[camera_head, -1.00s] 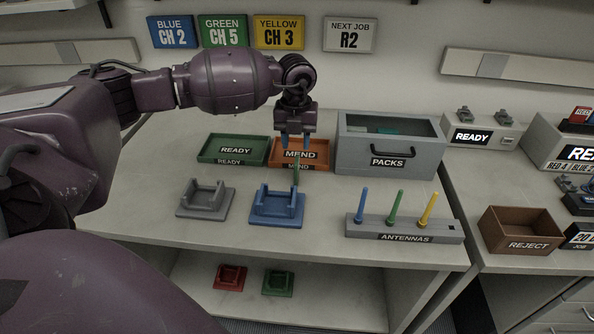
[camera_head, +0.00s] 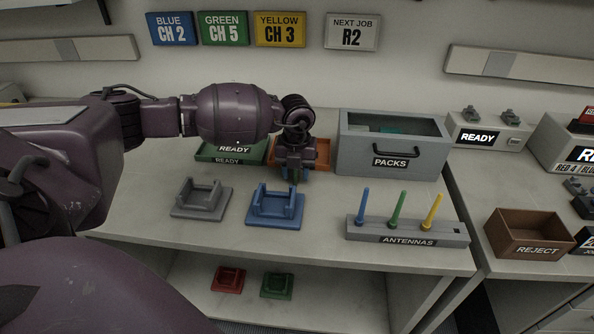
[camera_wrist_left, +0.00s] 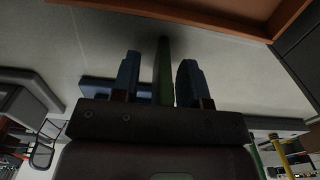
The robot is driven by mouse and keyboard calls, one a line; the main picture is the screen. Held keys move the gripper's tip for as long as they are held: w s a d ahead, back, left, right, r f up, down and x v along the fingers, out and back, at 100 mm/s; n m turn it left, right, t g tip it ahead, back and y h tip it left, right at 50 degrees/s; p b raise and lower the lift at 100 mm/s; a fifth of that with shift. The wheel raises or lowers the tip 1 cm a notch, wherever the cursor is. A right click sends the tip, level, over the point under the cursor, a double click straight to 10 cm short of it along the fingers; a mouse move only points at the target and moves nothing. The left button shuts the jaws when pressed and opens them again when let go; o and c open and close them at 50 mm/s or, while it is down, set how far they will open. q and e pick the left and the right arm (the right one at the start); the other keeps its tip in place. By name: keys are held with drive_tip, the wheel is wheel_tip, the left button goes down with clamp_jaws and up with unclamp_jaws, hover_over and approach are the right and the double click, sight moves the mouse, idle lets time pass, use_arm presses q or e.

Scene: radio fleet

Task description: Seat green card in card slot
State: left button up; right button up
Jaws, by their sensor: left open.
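My left gripper (camera_head: 291,180) is low over the table, in front of the orange MEND tray and behind the blue cradle. In the left wrist view its two blue fingers (camera_wrist_left: 158,62) stand apart, with a narrow upright green piece (camera_wrist_left: 164,72) between them. I cannot tell whether this is the green card seen edge-on, or whether the fingers touch it. A green sign reading GREEN CH 5 (camera_head: 223,28) is on the back wall. I cannot make out a card slot. My right gripper is not in view.
The blue cradle (camera_head: 275,207) and grey cradle (camera_head: 201,199) stand near the front. The orange tray (camera_head: 322,152), green READY tray (camera_head: 215,152) and PACKS bin (camera_head: 390,163) are behind. The ANTENNAS rack (camera_head: 407,232) stands right. Table front is clear.

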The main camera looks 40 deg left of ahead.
use_arm(q)
drive_tip(key=c, duration=0.7)
clamp_jaws()
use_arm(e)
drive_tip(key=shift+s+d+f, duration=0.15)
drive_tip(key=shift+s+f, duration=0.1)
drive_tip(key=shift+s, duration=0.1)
use_arm(q)
drive_tip(key=shift+r, duration=0.15)
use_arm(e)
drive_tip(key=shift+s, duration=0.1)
use_arm(q)
wheel_tip(320, 180, up, 12)
drive_tip(key=shift+f+p, duration=0.25)
drive_tip(key=shift+p, duration=0.8)
wheel_tip(320, 180, up, 8)
drive_tip(key=p, duration=0.1)
drive_tip(key=shift+r, duration=0.2)
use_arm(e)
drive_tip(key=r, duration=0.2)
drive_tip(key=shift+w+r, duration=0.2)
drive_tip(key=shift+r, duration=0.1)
